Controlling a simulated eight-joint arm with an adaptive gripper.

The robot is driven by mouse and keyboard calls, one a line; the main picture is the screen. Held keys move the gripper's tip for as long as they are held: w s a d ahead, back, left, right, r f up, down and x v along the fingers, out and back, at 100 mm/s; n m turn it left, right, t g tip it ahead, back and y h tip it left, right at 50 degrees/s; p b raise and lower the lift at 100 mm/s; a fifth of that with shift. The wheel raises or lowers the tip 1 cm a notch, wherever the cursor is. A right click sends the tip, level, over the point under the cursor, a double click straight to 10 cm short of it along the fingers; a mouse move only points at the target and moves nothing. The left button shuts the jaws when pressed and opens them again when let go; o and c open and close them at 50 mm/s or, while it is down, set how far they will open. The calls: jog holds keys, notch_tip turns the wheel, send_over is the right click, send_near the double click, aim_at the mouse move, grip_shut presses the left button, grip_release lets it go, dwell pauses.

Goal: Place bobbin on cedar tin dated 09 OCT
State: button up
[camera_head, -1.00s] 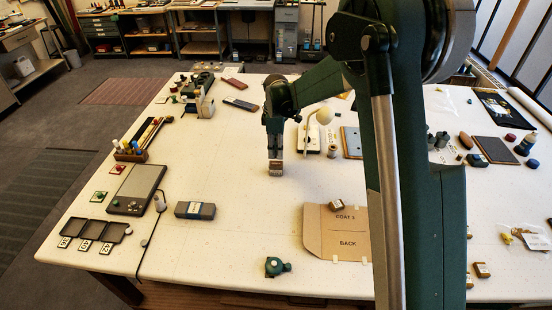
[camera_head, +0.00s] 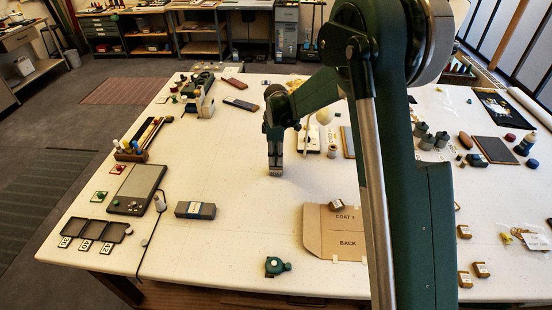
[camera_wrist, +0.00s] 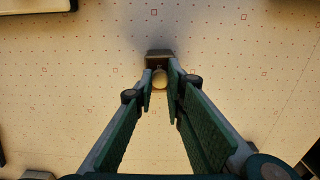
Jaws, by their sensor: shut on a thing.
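My gripper (camera_head: 275,168) points straight down over a small brown labelled tin (camera_head: 275,173) in the middle of the table. The label is too small to read. The bobbin is hidden by the fingers in the head view. I cannot tell whether it touches the tin.
A grey box (camera_head: 195,210) lies to the left and a brown card pattern (camera_head: 320,240) to the front right. Similar tins stand on the card (camera_head: 336,205) and at the right (camera_head: 482,269). Table around the tin is clear.

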jog(key=shift+f, duration=0.25)
jog(key=o, duration=0.7)
jog(key=shift+r, duration=0.1)
jog(key=shift+c, duration=0.2)
jog(key=shift+r, duration=0.1)
notch_tip(320, 180, up, 12)
dwell(0.7)
jog(key=shift+r, duration=0.15)
